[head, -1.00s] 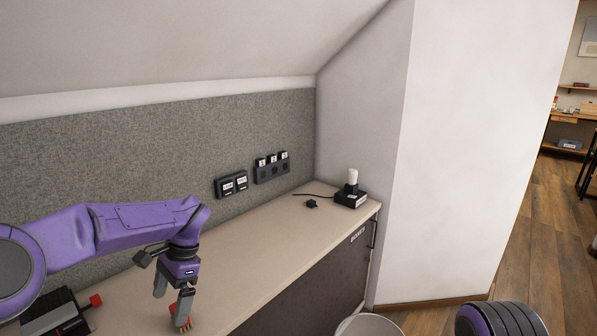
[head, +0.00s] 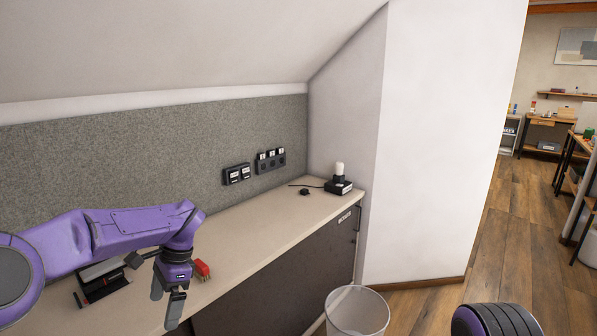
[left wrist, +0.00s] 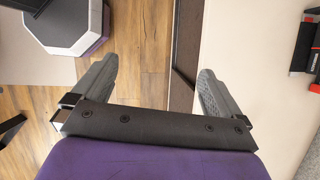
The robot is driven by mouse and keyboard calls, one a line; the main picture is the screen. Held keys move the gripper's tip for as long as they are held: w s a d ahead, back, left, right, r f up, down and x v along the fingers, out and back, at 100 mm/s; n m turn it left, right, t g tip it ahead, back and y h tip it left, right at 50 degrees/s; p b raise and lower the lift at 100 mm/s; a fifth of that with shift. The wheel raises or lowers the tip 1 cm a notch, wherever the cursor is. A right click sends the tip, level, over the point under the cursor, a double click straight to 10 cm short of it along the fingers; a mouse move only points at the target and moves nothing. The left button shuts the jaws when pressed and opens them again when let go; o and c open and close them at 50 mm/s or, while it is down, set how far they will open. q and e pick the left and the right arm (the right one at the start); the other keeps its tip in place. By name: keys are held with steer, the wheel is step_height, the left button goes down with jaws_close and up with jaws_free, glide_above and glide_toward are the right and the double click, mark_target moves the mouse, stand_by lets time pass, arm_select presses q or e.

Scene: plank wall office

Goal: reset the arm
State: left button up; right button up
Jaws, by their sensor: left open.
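My left arm is purple and comes in from the left in the head view. Its left gripper (head: 167,304) points down at the front edge of the counter. In the left wrist view the two grey fingers (left wrist: 150,88) are wide apart with nothing between them, over the wooden floor and the counter edge. A small red object (head: 202,268) lies on the counter just right of the gripper, apart from it. My right gripper is not in view; only a dark rounded part with purple edging shows at the bottom right of the head view.
The beige counter (head: 245,232) runs along a grey felt panel. A black device (head: 100,284) lies behind my left arm. A black box with a white cylinder (head: 339,180) stands at the far end. A waste bin (head: 357,311) stands on the floor. Open floor (head: 490,250) lies to the right.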

arm_select(q)
steer(key=w+a+f+m+t+y, duration=0.1)
steer(key=a+f+m+t+y, duration=0.45)
steer(key=m, duration=1.25)
step_height(320, 180, down, 9)
steer(key=s+a+m+t+y, duration=0.2)
steer(key=s+m+t, duration=0.15)
steer(key=m, duration=1.35)
steer(key=s+d+f+m+t+h, duration=0.2)
steer(key=s+d+f+m+h, duration=0.25)
steer(key=s+f+m, duration=0.7)
steer(key=s+d+f+m+g+h, duration=0.1)
steer(key=s+m, duration=0.3)
steer(key=s, duration=0.5)
steer(key=s+d+f+m+g+h, duration=0.1)
steer(key=s+f+m+g+h, duration=0.1)
steer(key=s+m, duration=0.3)
steer(key=s+f+g, duration=0.1)
steer(key=s, duration=0.3)
steer(key=shift+f, duration=0.25)
steer(key=shift+d, duration=0.1)
